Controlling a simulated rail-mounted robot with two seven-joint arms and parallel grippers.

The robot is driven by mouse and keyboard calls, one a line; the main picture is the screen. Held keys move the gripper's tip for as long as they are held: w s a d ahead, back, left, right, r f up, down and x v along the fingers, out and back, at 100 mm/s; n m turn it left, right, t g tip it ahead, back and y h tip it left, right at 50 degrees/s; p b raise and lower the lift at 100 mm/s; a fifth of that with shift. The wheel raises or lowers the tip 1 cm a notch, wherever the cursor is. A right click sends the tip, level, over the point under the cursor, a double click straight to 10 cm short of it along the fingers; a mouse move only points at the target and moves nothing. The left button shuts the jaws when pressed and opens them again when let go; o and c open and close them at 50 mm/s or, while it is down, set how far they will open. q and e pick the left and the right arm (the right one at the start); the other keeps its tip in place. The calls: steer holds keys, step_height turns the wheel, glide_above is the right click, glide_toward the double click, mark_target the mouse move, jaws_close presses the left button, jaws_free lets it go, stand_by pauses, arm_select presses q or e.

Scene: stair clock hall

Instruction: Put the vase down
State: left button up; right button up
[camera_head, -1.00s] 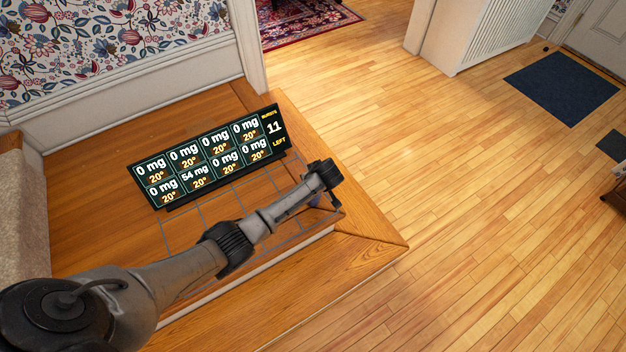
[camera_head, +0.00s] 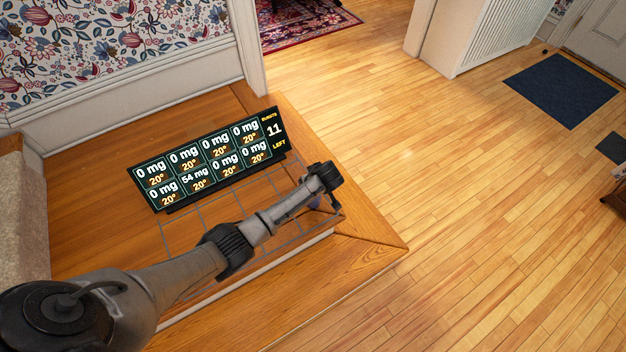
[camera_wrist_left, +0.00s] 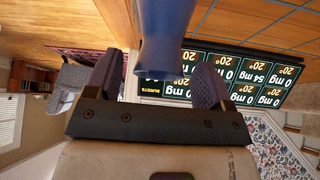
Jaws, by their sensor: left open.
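The blue vase (camera_wrist_left: 164,38) shows in the left wrist view, between the two fingers of my left gripper (camera_wrist_left: 160,66). The fingers are open, with a narrow gap on each side of the vase. Its far end runs out of the top of that view, so I cannot see its base or what it rests on. In the head view my left gripper (camera_head: 322,192) is over the right end of the gridded area (camera_head: 186,235) on the wooden landing. The wrist hides most of the fingers and vase there; only a small bluish patch shows. My right gripper is not in view.
A black display panel (camera_head: 210,162) with readouts stands behind the grid, close to my left arm. The landing's edge (camera_head: 385,245) drops to the lower wooden floor (camera_head: 480,220) on the right. A papered wall (camera_head: 110,50) bounds the back left.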

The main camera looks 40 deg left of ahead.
arm_select(q)
steer(key=shift+p+v, duration=2.9)
steer(key=shift+v, duration=3.05)
steer(key=s+d+f+m+h, duration=0.1)
steer(key=s+d+m+h, duration=0.2)
steer(key=s, duration=0.7)
steer(key=s+d+f+m+h, duration=0.1)
steer(key=s+d+f+m, duration=0.3)
steer(key=s, duration=0.6)
steer(key=s+d+r+m+h, duration=0.1)
steer(key=s+r+m, duration=0.3)
steer(key=s, duration=0.3)
steer(key=s+r+m+t+h, duration=0.1)
steer(key=s+r+m, duration=0.3)
steer(key=s, duration=0.3)
steer(key=shift+s+d+r, duration=0.2)
steer(key=shift+d+r, duration=0.15)
steer(key=shift+r, duration=0.35)
